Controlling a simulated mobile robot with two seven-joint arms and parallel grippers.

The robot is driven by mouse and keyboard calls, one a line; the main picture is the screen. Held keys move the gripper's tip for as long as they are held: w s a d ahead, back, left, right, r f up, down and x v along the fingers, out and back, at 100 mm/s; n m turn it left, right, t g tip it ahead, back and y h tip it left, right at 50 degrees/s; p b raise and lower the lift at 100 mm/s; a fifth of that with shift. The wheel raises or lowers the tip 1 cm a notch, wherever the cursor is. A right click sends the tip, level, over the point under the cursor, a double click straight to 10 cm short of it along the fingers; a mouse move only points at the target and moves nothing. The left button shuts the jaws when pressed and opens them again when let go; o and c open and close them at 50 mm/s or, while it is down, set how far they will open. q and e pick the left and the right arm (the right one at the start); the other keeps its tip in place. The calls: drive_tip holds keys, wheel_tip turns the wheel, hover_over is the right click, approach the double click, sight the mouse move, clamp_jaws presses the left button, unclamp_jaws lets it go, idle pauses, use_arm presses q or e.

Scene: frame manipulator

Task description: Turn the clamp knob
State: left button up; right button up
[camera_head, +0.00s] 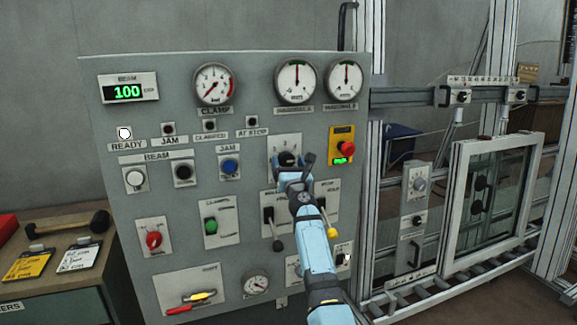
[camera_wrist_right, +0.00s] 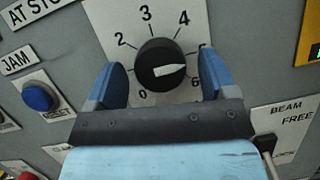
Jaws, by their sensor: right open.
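A round black knob (camera_wrist_right: 161,65) with a white pointer sits on a white plate numbered 0 to 6 in the right wrist view. Its pointer faces right, roughly between 5 and 6. The knob also shows in the head view (camera_head: 287,158), partly covered by my gripper; I cannot read its label there. My right gripper (camera_head: 292,167) is open at the knob. In the wrist view its blue fingers (camera_wrist_right: 160,75) stand on either side of the knob, with visible gaps. The clamp gauge (camera_head: 214,84) is at the panel's upper left, its needle toward the lower left. My left gripper is out of view.
The grey panel (camera_head: 240,128) carries other controls close by: a blue button (camera_head: 230,167), a red emergency button (camera_head: 347,148) on yellow, and levers (camera_head: 269,216) below. A framed window (camera_head: 495,190) stands right; a bench with a mallet (camera_head: 70,226) is left.

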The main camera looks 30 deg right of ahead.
drive_tip(key=c, duration=0.9)
drive_tip(key=shift+n, duration=0.4)
